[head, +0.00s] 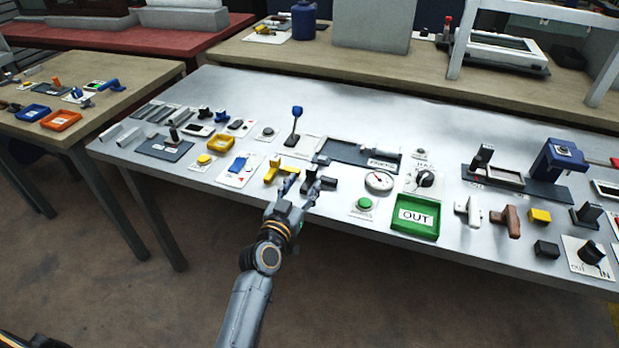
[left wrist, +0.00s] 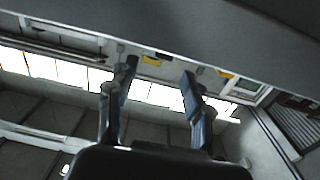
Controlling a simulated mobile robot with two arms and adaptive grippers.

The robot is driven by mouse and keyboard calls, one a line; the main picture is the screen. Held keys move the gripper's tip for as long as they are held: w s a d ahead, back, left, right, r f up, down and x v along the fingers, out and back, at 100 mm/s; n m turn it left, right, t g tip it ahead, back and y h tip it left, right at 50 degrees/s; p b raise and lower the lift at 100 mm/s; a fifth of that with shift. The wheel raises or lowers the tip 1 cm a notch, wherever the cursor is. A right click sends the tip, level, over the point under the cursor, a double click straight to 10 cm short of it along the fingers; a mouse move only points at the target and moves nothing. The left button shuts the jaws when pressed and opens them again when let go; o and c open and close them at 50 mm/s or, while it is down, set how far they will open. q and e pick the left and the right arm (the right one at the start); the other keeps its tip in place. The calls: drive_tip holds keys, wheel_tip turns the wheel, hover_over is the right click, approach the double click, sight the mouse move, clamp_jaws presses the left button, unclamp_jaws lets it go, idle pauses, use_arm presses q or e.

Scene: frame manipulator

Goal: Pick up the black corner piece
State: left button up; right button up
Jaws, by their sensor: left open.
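My left gripper (head: 301,186) is over the front edge of the grey table (head: 330,105), with its two fingers apart and nothing seen between them. The left wrist view also shows the open fingers (left wrist: 158,88), with the room behind them. A small dark piece (head: 328,182) is just right of the fingertips in the head view; it may be the black corner piece, but its shape is too small to tell. A yellow piece (head: 270,173) is just left of the fingers. My right gripper is not in view.
A dark frame tray (head: 345,153) lies behind the gripper. A round gauge (head: 379,180), a green button (head: 364,203) and a green OUT tray (head: 403,228) are to the right. A black block (head: 547,249) sits farther right. The table's back middle is clear.

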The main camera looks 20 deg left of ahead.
sight(310, 170)
use_arm(q)
drive_tip(key=w, duration=0.5)
drive_tip(key=shift+a+f, duration=0.1)
drive_tip(key=shift+f, duration=0.05)
drive_tip(key=shift+s, duration=0.1)
clamp_jaws()
